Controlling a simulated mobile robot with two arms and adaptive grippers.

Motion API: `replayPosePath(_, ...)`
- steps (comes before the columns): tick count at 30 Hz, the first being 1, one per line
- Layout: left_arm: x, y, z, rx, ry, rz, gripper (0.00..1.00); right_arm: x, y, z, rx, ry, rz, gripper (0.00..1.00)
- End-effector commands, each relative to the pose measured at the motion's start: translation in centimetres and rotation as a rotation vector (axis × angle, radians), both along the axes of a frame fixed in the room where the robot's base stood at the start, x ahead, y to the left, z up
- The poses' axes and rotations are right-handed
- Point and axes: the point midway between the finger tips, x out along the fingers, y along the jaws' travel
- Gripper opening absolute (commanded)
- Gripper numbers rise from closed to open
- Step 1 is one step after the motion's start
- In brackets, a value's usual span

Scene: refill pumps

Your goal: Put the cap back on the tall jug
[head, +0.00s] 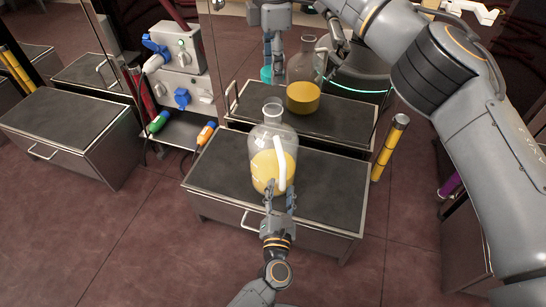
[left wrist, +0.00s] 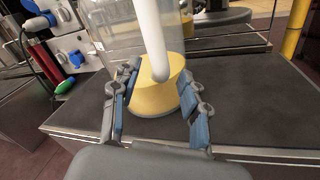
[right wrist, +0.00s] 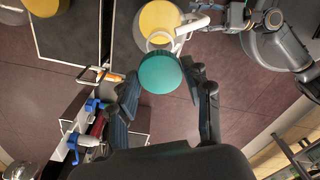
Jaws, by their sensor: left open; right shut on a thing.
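The tall clear jug (head: 262,172), with yellow liquid and a white handle, stands upright on a dark-topped cabinet (head: 215,170). Its neck (head: 272,110) is open. My right gripper (head: 267,62) is shut on the teal cap (head: 266,74), which appears above the jug in the head view. In the right wrist view the cap (right wrist: 160,73) overlaps the edge of the jug's mouth (right wrist: 160,42); the gap between them is unclear. My left gripper (head: 280,195) is open at the jug's near side. In the left wrist view its fingers (left wrist: 158,100) flank the handle (left wrist: 152,45).
Behind the cabinet, a similar jug (head: 303,97) and dark top look like a mirror reflection. A panel with blue sockets (head: 182,97) is at back left. Another low cabinet (head: 65,125) stands left. A yellow striped post (head: 388,148) stands right.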

Motion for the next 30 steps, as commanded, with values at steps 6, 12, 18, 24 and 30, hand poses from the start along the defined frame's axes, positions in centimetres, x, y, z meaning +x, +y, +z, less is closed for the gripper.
replayPosePath(6,0.0,0.0,0.0,0.000,0.000,0.000,0.39,0.0,0.0,0.0,0.000,0.000,0.000,0.36)
replayPosePath(12,0.0,0.0,0.0,0.000,0.000,0.000,0.00,0.0,0.0,0.0,0.000,0.000,0.000,0.36)
replayPosePath(18,0.0,0.0,0.0,0.001,-0.001,0.001,0.00,0.0,0.0,0.0,0.000,0.000,0.000,0.36)
replayPosePath(24,0.0,0.1,0.0,0.002,-0.001,0.002,0.00,-0.1,0.0,-2.2,0.000,0.003,0.000,0.36)
replayPosePath(30,0.0,0.1,0.0,0.003,-0.002,0.003,0.00,-0.1,0.0,-4.6,0.002,0.001,0.000,0.36)
